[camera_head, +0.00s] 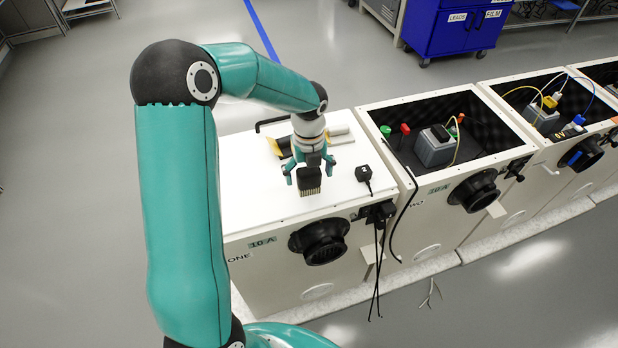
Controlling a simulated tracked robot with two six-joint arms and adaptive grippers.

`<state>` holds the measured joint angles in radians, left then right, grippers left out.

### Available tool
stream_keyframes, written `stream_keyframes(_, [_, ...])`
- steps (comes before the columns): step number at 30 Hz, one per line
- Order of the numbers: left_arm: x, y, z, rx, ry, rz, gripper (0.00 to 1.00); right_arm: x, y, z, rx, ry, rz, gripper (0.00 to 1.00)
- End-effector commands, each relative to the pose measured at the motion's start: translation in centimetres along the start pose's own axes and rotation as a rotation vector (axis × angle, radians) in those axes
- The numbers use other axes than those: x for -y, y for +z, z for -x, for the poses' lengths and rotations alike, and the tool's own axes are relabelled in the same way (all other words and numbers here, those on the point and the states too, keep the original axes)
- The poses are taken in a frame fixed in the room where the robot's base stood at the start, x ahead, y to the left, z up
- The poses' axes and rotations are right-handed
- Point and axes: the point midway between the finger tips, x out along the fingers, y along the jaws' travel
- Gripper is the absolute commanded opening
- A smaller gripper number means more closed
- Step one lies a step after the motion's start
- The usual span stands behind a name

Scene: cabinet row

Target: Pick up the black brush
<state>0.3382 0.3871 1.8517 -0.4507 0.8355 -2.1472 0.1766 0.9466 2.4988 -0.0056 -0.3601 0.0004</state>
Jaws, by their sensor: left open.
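The black brush (309,179) is a small dark block with a row of pale bristles along its lower edge, over the white top of the nearest cabinet. My left gripper (309,172) points down at the brush, with its teal fingers apart on either side of it. The gripper hides the brush's upper part, and I cannot tell whether the fingers touch it. My right gripper is not in view.
Open cabinets (385,106) stand to the right. The top's front-left area is clear.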

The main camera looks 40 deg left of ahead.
Motion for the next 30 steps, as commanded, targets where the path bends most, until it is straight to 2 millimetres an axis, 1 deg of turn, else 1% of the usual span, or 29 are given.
stream_keyframes(1, [-0.1,0.0,-0.7,-0.002,0.003,0.0,0.92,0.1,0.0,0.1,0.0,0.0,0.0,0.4])
stream_keyframes(4, [0.0,0.0,-1.7,-0.001,0.002,0.001,0.92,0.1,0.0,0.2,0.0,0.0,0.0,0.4])
stream_keyframes(7, [0.0,0.0,-2.1,0.0,0.0,0.001,0.92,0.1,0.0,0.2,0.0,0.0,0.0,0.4])
stream_keyframes(12, [0.0,0.0,-2.1,0.001,0.0,0.0,0.92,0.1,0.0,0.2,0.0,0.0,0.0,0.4])
stream_keyframes(14, [0.0,0.0,-2.0,0.001,0.0,0.0,0.83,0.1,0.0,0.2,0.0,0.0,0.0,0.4])
stream_keyframes(15, [0.0,0.0,-2.0,0.001,0.0,0.0,0.77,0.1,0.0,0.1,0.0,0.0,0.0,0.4])
stream_keyframes(23, [0.1,0.0,-2.0,0.001,-0.001,0.0,0.33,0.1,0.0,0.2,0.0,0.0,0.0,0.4])
stream_keyframes(24, [0.1,0.0,-2.0,0.001,-0.001,-0.001,0.27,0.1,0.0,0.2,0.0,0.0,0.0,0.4])
stream_keyframes(30, [0.1,0.0,-2.0,0.001,-0.001,-0.001,0.26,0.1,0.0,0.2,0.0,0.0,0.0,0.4])
